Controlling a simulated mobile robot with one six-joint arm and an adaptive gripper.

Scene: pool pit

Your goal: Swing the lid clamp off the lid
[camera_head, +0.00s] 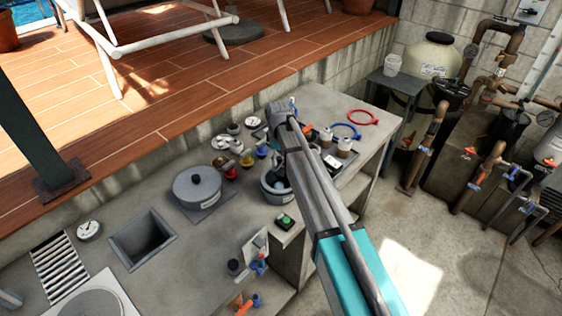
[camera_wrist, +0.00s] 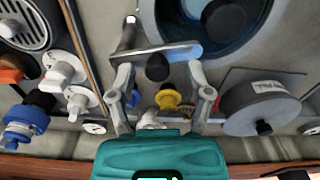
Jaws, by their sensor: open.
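The lid clamp (camera_wrist: 170,52) is a flat grey bar with an upright black knob (camera_wrist: 157,67), seen in the wrist view. A post stands at its left end, and its right end reaches the rim of a round blue-rimmed vessel. The dark blue lid (camera_wrist: 205,12) with a black knob lies inside that rim. My gripper (camera_wrist: 160,70) is open, with its two grey fingers either side of the clamp's knob in the picture; I cannot tell whether they touch it. In the head view my arm covers much of the vessel (camera_head: 272,191) and hides the clamp.
A grey lidded pot (camera_head: 197,190) stands left of the vessel. Coloured valves (camera_head: 246,158) stand close behind it. A square basin (camera_head: 142,240) opens at the left.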

